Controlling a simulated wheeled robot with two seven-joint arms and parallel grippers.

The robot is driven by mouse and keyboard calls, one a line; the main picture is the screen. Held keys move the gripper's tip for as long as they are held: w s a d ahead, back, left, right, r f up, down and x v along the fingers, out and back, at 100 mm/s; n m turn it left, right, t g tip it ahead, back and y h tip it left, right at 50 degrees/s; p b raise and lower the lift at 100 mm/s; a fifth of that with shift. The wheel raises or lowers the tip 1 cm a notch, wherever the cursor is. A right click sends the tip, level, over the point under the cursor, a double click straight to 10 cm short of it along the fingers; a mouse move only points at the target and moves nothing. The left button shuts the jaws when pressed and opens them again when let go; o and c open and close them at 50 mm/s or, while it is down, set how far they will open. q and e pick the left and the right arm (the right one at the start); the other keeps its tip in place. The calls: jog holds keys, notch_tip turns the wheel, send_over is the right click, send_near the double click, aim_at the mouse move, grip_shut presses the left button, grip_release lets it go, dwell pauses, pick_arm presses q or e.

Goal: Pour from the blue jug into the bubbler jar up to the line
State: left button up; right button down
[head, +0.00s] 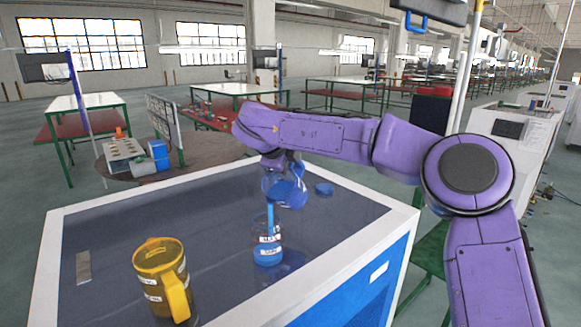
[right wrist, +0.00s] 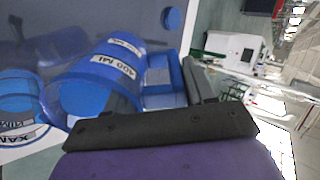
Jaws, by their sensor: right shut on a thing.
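The blue jug (head: 285,190) is tilted above the bubbler jar (head: 267,246) on the dark-topped table. My right gripper (head: 296,170) is shut on the jug; in the right wrist view the fingers (right wrist: 168,82) close on its handle, and the jug (right wrist: 115,70) shows a "400 ML" label. A narrow blue column joins the jug's lip to the jar, which looks like a stream. Blue liquid lies in the jar's lower part, around the lower label and below the MAX label. The jar (right wrist: 20,105) also shows at left in the right wrist view. My left gripper is out of view.
A yellow jug (head: 160,278) stands at the table's front left. A small blue disc (head: 324,189) lies behind and right of the jar, and a flat metal strip (head: 83,267) lies at the left. The rest of the tabletop (head: 120,215) is clear.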

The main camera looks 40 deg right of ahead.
jog(key=shift+s+a+r+t+h+b, duration=0.25)
jog(key=shift+a+r+t+h+b, duration=0.25)
jog(key=shift+b, duration=0.95)
jog(key=shift+s+a+r+t+h+b, duration=0.25)
jog(key=shift+r+h+b, duration=0.45)
jog(key=shift+b, duration=0.7)
dwell(2.1)
jog(key=shift+s+a+r+h+b, duration=0.1)
jog(key=shift+a+r+h+b, duration=0.2)
jog(key=shift+h+b, duration=0.3)
dwell(0.5)
jog(key=shift+r, duration=0.1)
jog(key=shift+a+n, duration=0.1)
jog(key=shift+n, duration=0.2)
jog(key=shift+w+d+f+y+p, duration=0.35)
jog(key=shift+y+p, duration=0.25)
jog(key=shift+p, duration=0.35)
jog(key=shift+s+d, duration=0.1)
jog(key=shift+f, duration=0.2)
dwell(0.3)
